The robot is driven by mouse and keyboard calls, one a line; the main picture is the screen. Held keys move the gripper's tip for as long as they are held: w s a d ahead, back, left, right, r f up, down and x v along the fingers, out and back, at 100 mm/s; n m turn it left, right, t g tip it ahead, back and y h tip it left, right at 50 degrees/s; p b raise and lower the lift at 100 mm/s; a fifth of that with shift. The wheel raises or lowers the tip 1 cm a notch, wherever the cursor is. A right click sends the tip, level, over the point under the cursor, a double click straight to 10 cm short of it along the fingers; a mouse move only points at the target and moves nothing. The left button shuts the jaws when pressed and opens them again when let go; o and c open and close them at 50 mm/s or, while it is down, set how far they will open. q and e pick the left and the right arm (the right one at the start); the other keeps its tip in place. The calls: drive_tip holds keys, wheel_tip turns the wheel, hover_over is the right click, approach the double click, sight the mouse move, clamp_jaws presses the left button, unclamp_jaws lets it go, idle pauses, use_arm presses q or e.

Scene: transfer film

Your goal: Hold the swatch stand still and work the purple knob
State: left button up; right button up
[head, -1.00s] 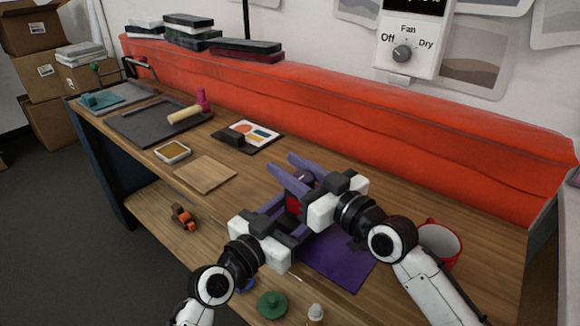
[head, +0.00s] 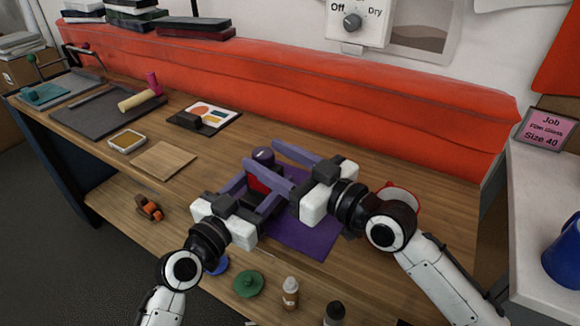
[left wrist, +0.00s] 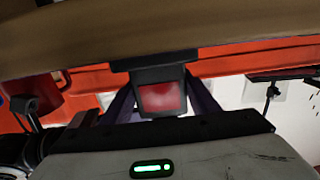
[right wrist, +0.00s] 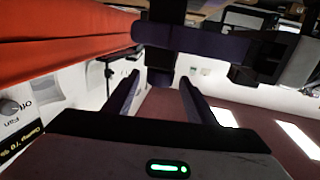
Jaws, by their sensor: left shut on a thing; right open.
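The swatch stand (head: 258,186) is a small dark block with a red face, near the purple mat (head: 306,238). The purple knob (head: 263,155) is at its top. My left gripper (head: 250,188) is shut on the stand; the left wrist view shows the red face (left wrist: 162,97) between its fingers. My right gripper (head: 262,154) is open, its fingertips on either side of the knob in the head view. I cannot tell whether they touch it. In the right wrist view a dark, rounded shape between the fingers is hard to make out.
A green lidded pot (head: 248,284) and a small bottle (head: 290,294) stand at the front. A red-rimmed mug (head: 404,188) is partly hidden behind my right arm. A wooden board (head: 164,160) and a swatch card (head: 209,117) lie left. A red roll (head: 300,100) runs along the back.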

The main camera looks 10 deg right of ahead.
sight(271, 158)
drive_tip(key=v, duration=0.5)
drive_tip(key=shift+s+d, duration=0.2)
drive_tip(key=shift+s, duration=0.05)
use_arm(q)
drive_tip(key=o, duration=1.3)
